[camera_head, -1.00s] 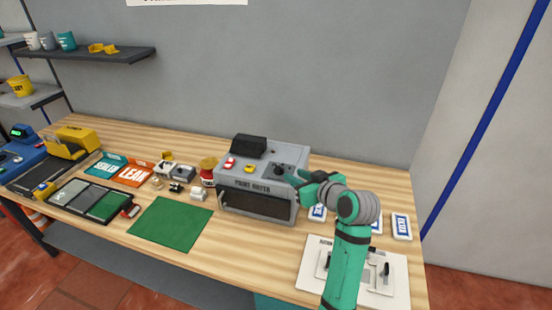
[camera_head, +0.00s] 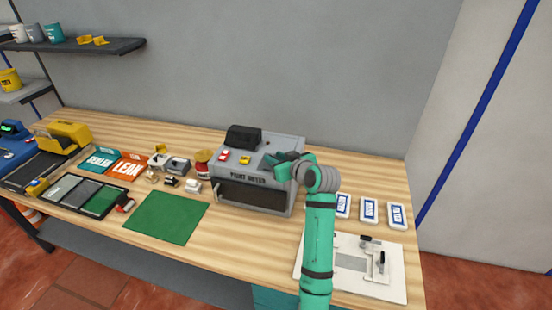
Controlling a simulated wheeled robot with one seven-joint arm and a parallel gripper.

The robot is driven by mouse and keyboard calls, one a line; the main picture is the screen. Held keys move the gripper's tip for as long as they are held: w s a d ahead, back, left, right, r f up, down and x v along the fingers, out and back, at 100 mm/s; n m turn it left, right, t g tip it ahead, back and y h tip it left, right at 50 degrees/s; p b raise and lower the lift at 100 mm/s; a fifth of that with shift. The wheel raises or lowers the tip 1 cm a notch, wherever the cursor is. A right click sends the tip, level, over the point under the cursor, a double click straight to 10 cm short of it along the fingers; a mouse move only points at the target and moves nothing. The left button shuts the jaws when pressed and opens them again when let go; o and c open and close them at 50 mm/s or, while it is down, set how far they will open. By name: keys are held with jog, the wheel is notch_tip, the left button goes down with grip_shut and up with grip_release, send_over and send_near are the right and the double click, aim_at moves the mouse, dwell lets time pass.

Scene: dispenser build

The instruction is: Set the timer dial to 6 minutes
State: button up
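The timer dial is on top of the grey paint mixer (camera_head: 246,195), at the right part of its top panel. My gripper (camera_head: 270,161) is right over that spot and hides the dial, so its setting cannot be read. The gripper reaches in from the right with its dark fingers low over the panel. I cannot tell whether the fingers touch the dial or how far apart they are. A red switch (camera_head: 224,155) and a yellow switch (camera_head: 245,160) sit on the panel to the left of the gripper.
A black raised box (camera_head: 243,137) stands at the back of the mixer top. A green mat (camera_head: 166,217) lies left of the mixer. Small parts crowd the mixer's left side.

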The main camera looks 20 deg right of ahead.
grip_shut()
